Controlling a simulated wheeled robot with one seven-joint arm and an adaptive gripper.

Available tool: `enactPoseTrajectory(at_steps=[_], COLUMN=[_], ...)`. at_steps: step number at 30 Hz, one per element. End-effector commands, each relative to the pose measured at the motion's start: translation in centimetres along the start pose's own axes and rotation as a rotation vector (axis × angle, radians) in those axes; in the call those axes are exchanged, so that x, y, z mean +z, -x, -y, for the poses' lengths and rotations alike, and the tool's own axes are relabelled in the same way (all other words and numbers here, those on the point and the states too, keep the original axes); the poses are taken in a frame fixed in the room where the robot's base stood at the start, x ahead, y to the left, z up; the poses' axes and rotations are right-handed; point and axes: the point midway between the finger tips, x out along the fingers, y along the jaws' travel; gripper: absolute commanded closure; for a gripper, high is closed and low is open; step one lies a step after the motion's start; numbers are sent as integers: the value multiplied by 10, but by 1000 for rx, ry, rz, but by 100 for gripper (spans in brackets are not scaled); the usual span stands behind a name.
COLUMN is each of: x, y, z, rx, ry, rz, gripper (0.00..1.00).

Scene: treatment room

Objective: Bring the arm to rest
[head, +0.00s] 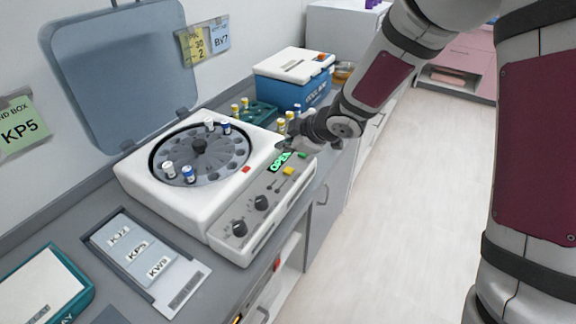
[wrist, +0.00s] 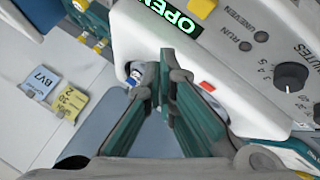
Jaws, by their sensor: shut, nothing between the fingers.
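My gripper (head: 290,146) is at the end of the arm, low over the right rear corner of the white centrifuge (head: 135,180). Its fingers are together and empty in the wrist view (wrist: 166,75). I cannot tell whether the gripper touches the housing. The centrifuge's lid (head: 120,75) stands open against the wall. Its rotor (head: 203,158) holds several capped tubes in two pairs on opposite sides. The green display (head: 279,161) reads OPEN and also shows in the wrist view (wrist: 172,14).
A green rack (head: 262,112) with several yellow-capped tubes and a blue cool box (head: 290,90) stand behind the centrifuge. A labelled tray (head: 145,260) and a teal-edged box (head: 45,290) lie in front. The floor (head: 410,200) on the right is clear.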

Motion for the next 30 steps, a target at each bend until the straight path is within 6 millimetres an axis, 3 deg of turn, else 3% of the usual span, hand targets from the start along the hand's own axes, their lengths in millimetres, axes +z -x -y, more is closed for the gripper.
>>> enactPoseTrajectory(at_steps=[7, 11, 16, 20, 26, 30], x=[1, 8, 24, 36, 48, 50], y=[6, 34, 105, 165, 251, 302], z=[-4, -22, -48, -52, -30, 3], rx=[12, 68, 188, 270, 357, 384], ry=[-8, -57, -207, -355, -614, -808], rz=[14, 87, 242, 344, 451, 488], gripper=[100, 100, 100, 100, 100, 100])
